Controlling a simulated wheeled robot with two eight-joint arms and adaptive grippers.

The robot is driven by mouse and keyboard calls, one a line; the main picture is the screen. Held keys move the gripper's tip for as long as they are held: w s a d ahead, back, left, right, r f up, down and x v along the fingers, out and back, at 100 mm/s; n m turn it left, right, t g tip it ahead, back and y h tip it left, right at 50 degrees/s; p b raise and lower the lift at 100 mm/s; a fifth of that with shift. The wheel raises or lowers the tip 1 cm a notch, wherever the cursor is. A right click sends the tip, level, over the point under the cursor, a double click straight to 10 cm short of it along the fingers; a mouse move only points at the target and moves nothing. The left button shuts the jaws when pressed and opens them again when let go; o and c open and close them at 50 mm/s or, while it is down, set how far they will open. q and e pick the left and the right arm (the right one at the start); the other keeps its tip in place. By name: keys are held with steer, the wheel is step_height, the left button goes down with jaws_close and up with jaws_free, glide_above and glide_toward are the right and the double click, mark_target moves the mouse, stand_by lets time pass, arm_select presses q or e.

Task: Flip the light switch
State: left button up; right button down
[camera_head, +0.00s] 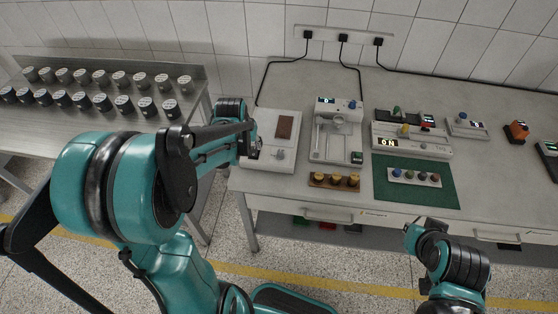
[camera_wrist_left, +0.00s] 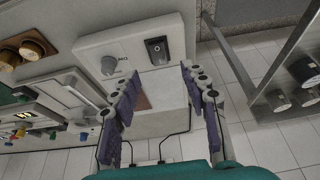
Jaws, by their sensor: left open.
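A black rocker switch (camera_wrist_left: 157,50) sits on the front panel of a white box (camera_wrist_left: 100,44), beside a grey knob (camera_wrist_left: 109,65) in the left wrist view. In the head view the box (camera_head: 293,156) stands at the table's left end, with a brown plate (camera_head: 285,127) on top and the knob (camera_head: 280,154). My left gripper (camera_wrist_left: 158,72) is open and empty, its purple-padded fingers apart either side of the switch's line. In the head view the left gripper (camera_head: 251,140) is at the box's left side and hides the switch. My right gripper cannot be made out; only my right arm shows.
A green mat (camera_head: 440,190) and an "ON" display unit (camera_head: 430,146) lie further right. A side table (camera_head: 195,90) at left holds several dark canisters.

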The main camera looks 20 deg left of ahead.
mark_target(254, 151)
arm_select(q)
steer(key=b+x, duration=0.2)
steer(key=x, duration=0.6)
steer(key=shift+w+d+f+b, duration=0.15)
steer(key=shift+w+b, duration=0.05)
steer(key=shift+b, duration=0.15)
